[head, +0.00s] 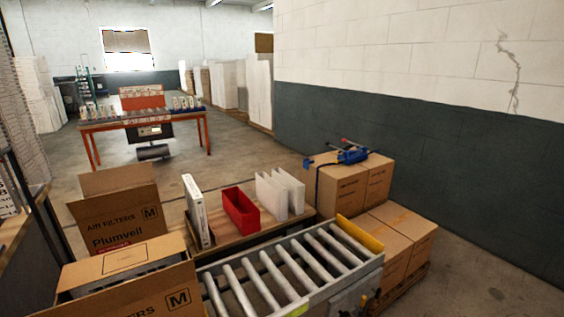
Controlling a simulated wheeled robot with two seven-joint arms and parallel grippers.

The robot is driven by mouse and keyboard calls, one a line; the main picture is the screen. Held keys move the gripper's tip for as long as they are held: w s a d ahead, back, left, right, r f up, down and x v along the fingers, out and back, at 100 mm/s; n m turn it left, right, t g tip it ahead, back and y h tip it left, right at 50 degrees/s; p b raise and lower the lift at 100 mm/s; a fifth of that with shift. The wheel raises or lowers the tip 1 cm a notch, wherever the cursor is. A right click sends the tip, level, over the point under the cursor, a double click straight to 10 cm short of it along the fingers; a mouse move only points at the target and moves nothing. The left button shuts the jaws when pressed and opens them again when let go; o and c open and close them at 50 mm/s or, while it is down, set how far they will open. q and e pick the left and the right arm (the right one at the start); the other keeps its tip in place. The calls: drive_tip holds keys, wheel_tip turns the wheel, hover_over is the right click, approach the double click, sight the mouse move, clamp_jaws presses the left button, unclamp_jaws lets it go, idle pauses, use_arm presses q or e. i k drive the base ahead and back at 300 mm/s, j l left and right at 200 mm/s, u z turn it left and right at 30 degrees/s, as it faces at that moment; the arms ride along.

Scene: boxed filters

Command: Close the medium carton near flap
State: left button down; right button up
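The medium carton (145,297) is at the lower left, cut off by the bottom edge. A printed brown panel marked "FILTERS" and "M" stands up at its near side and looks like the near flap, raised. I cannot tell whether this is part of the same carton. A plain panel (112,179) rises above it. Neither of my grippers is in view.
A roller conveyor (282,278) runs right of the carton. Behind it, a table holds a white filter box (196,211), a red bin (240,210) and white panels (279,194). Stacked cartons (396,236) with a blue tool (352,156) stand at the right.

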sight(96, 304)
drive_tip(key=u, duration=1.25)
drive_tip(key=i+j+u, duration=0.2)
drive_tip(key=u, duration=0.15)
